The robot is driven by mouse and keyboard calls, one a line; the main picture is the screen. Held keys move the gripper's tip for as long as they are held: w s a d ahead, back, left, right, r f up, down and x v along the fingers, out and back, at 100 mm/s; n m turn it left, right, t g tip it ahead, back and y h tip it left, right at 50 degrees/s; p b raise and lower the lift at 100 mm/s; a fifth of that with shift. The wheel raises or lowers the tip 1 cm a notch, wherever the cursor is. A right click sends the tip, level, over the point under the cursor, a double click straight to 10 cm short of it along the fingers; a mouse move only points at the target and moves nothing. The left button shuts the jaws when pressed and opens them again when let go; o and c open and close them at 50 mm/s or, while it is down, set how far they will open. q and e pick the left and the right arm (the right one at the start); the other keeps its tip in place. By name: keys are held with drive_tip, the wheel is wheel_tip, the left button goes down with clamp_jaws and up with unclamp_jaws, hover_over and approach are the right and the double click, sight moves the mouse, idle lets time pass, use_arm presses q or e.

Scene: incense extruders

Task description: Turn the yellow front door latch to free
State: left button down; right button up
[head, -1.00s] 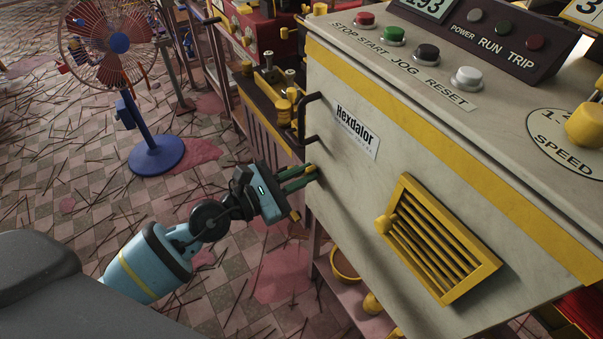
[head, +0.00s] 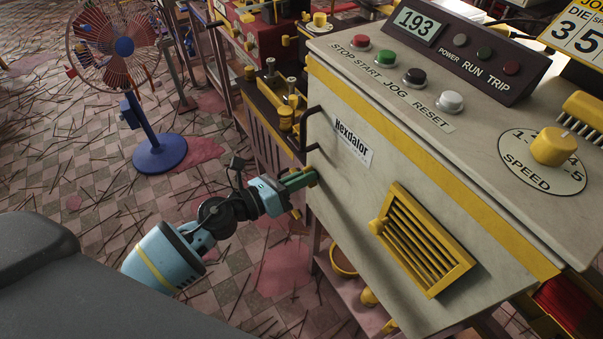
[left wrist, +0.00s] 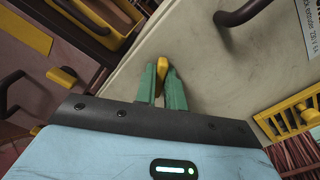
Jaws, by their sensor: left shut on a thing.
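The yellow front door latch (head: 312,178) is on the pale front panel of the Hexdalor machine (head: 330,195), at its left side below the dark handle. My left gripper (head: 303,180) reaches it from the left, with its green fingers against the panel. In the left wrist view, the two green fingers (left wrist: 161,74) are shut on the yellow latch (left wrist: 163,62), one on each side. Its top shows between the fingertips, leaning slightly right; its lower part is hidden by the fingers. My right gripper is not in view.
A dark handle (head: 308,130) stands out just above the latch. A yellow louvred vent (head: 420,240) with a knob is to the right on the panel. Push buttons (head: 415,76) and a speed dial (head: 553,147) are on top. A fan (head: 155,152) stands on the littered floor.

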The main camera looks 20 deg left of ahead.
use_arm(q)
drive_tip(key=shift+n+p, duration=0.7)
drive_tip(key=shift+n, duration=0.9)
drive_tip(key=shift+f, duration=0.1)
drive_tip(key=c, duration=1.5)
unclamp_jaws()
drive_tip(key=shift+a, duration=0.1)
drive_tip(key=shift+b+v, duration=0.5)
drive_tip(key=shift+v, duration=3.35)
